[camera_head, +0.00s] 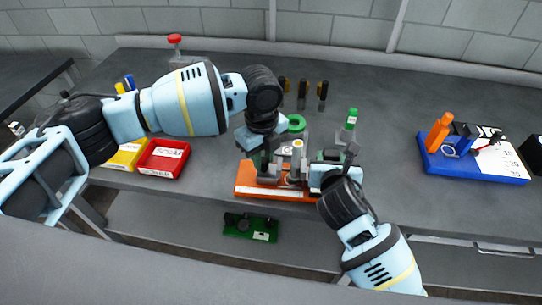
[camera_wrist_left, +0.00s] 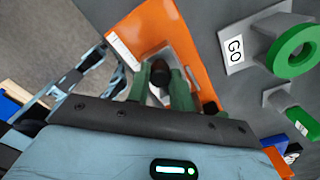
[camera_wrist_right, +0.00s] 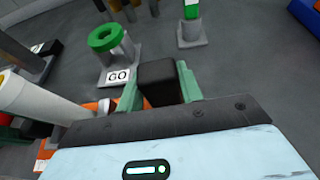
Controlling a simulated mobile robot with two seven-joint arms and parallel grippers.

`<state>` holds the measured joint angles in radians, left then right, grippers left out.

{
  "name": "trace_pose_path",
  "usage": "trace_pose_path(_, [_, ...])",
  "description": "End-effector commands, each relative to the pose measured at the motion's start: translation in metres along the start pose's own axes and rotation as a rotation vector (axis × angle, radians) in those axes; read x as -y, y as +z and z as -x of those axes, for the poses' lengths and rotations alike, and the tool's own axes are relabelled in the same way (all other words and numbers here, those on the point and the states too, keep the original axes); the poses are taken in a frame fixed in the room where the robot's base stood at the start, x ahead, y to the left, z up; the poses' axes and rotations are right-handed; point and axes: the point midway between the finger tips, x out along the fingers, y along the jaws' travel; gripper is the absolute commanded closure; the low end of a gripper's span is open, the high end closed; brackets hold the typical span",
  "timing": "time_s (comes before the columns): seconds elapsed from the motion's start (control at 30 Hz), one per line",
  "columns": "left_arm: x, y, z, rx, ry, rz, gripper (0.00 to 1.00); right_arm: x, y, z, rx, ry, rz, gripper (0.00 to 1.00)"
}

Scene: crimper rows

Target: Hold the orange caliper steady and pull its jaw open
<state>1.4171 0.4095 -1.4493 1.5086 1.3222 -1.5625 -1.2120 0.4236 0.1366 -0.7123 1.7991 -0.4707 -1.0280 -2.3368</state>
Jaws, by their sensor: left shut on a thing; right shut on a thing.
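An orange tray (camera_head: 245,184) lies at the front edge of the table, with grey upright parts on it; it also shows in the left wrist view (camera_wrist_left: 185,35). I cannot clearly make out the caliper's outline, as both grippers cover much of that spot. My left gripper (camera_head: 266,170) points down over the tray's left part, its green fingers shut on a dark round-ended piece (camera_wrist_left: 160,76). My right gripper (camera_head: 326,162) is at the tray's right end, its fingers shut on a black block (camera_wrist_right: 158,82). A pale upright cylinder (camera_wrist_right: 40,100) stands left of it.
A green ring (camera_head: 296,123) on a grey stand marked GO sits just behind. A green-topped gauge (camera_head: 351,120) stands to its right. Red (camera_head: 164,157) and yellow (camera_head: 124,154) bins are at left. A blue tray (camera_head: 500,175) is at right. The table between is clear.

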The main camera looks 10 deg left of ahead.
Motion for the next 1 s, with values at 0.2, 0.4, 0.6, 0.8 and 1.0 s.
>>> trace_pose_path(0.2, [-0.002, 0.003, 0.000, 0.005, 0.004, 0.006, 1.00, 0.003, 0.000, -0.001, -0.001, -0.008, 0.000, 0.91])
trace_pose_path(0.4, [-0.001, 0.002, 0.000, 0.005, 0.003, 0.005, 0.68, 0.003, 0.000, -0.001, -0.001, -0.008, 0.000, 0.91])
trace_pose_path(0.6, [-0.001, 0.002, 0.002, 0.004, 0.002, 0.004, 0.68, 0.003, 0.000, -0.001, -0.001, -0.008, 0.001, 0.91])
trace_pose_path(0.8, [0.000, 0.002, 0.023, 0.003, 0.000, 0.003, 0.68, 0.003, 0.000, -0.001, 0.000, -0.008, 0.002, 0.91])
trace_pose_path(1.0, [0.000, 0.002, 0.063, 0.004, -0.001, 0.004, 0.68, 0.003, 0.000, -0.001, 0.000, -0.007, 0.002, 0.91])
